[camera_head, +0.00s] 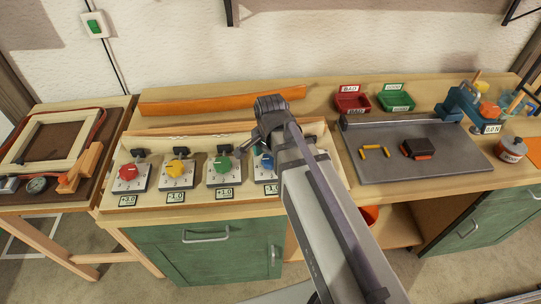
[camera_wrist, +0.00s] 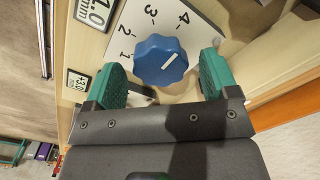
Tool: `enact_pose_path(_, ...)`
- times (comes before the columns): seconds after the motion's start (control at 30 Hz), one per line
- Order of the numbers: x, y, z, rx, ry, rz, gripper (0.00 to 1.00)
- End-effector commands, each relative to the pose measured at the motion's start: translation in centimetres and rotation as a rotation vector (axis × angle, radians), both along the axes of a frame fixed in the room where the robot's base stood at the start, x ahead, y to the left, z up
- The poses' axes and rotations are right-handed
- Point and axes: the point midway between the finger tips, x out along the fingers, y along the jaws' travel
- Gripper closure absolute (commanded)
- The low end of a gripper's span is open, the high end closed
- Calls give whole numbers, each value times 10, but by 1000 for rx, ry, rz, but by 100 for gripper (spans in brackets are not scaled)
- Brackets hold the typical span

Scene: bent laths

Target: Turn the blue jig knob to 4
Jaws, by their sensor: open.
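The blue jig knob (camera_wrist: 158,58) sits on a white dial plate (camera_wrist: 196,22) marked 1, 2, 3 and 4 in the wrist view. A short pale line shows on the knob's face, but I cannot tell clearly which number it points to. My gripper (camera_wrist: 163,64) is open, with one green finger pad on each side of the knob. Gaps show between the pads and the knob.
Red (camera_head: 129,172), yellow (camera_head: 176,168) and green (camera_head: 223,164) knobs stand to the left in the same jig tray. An orange lath (camera_head: 222,98) lies behind. To the right are a grey mat (camera_head: 455,165), a red bin (camera_head: 352,103) and a green bin (camera_head: 396,101).

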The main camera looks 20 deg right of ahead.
Motion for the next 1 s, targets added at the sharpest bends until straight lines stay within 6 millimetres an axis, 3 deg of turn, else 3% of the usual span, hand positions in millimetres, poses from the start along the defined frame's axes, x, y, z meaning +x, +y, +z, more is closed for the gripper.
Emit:
enact_pose_path(0.03,0,0,16,0,0,0,20)
enact_pose_path(0.2,0,0,59,0,0,0,20)
enact_pose_path(0.4,0,0,98,0,0,0,20)
enact_pose_path(0.9,0,0,99,0,0,5,20)
enact_pose_path(1.0,0,0,99,0,0,124,20)
